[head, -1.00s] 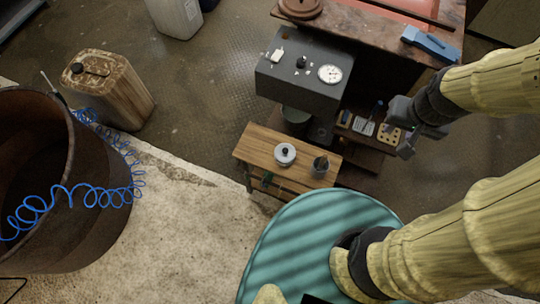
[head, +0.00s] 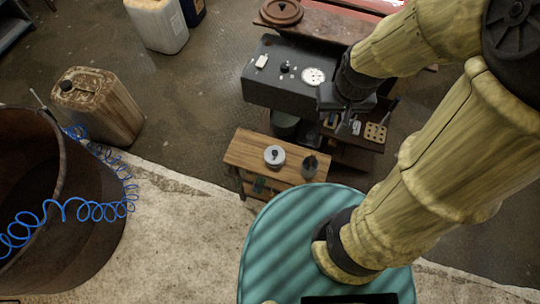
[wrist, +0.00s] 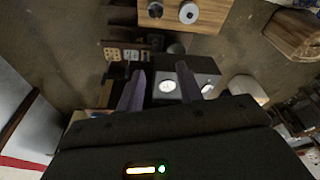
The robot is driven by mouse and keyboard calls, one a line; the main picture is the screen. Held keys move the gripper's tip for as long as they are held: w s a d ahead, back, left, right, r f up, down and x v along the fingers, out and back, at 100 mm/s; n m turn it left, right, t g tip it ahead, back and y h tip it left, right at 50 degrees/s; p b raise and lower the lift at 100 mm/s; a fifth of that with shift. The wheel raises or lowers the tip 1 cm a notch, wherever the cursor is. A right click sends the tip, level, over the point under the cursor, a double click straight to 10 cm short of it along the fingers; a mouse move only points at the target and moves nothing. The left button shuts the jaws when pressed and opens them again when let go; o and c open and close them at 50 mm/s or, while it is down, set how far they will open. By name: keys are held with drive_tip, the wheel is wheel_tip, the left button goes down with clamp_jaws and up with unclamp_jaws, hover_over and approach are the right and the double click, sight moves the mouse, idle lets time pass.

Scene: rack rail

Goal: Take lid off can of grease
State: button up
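A small pale can with a dark knob on its lid (head: 275,156) stands upright on a small wooden bench (head: 242,150). It looks like the can of grease, and its lid is on. The can also shows at the top of the wrist view (wrist: 188,13). My gripper (wrist: 160,68) is open, its two fingers apart with nothing between them. In the head view my gripper (head: 345,100) is by the right end of the grey machine box, up and to the right of the can and apart from it. My arm hides part of the shelf there.
A dark cup (head: 309,166) stands right of the can on the bench. Behind are the grey box with a dial (head: 283,88) and a small rack with a perforated block (head: 375,131). A rusty drum (head: 95,220) and blue coiled hose (head: 95,210) are at left.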

drive_tip(key=shift+o, duration=0.2)
drive_tip(key=o, duration=0.4)
drive_tip(key=shift+f, duration=0.1)
drive_tip(key=o, duration=1)
drive_tip(key=shift+n, duration=0.6)
drive_tip(key=f+b, duration=0.1)
drive_tip(key=w+a+f+b, duration=0.1)
drive_tip(key=f, duration=0.1)
drive_tip(key=w+f+b, duration=0.1)
drive_tip(key=b, duration=0.1)
drive_tip(key=shift+a+f, duration=0.15)
drive_tip(key=shift+f, duration=0.2)
drive_tip(key=shift+c, duration=0.2)
drive_tip(key=n+g+b, duration=0.3)
drive_tip(key=n+b, duration=0.3)
drive_tip(key=b, duration=1.1)
hover_over(274, 153)
wheel_tip(274, 153, down, 25)
drive_tip(key=shift+w+r, duration=0.1)
drive_tip(key=shift+r, duration=0.2)
wheel_tip(274, 153, down, 11)
drive_tip(key=shift+f+b, duration=0.1)
drive_tip(key=shift+b, duration=0.25)
drive_tip(key=shift+f, duration=0.5)
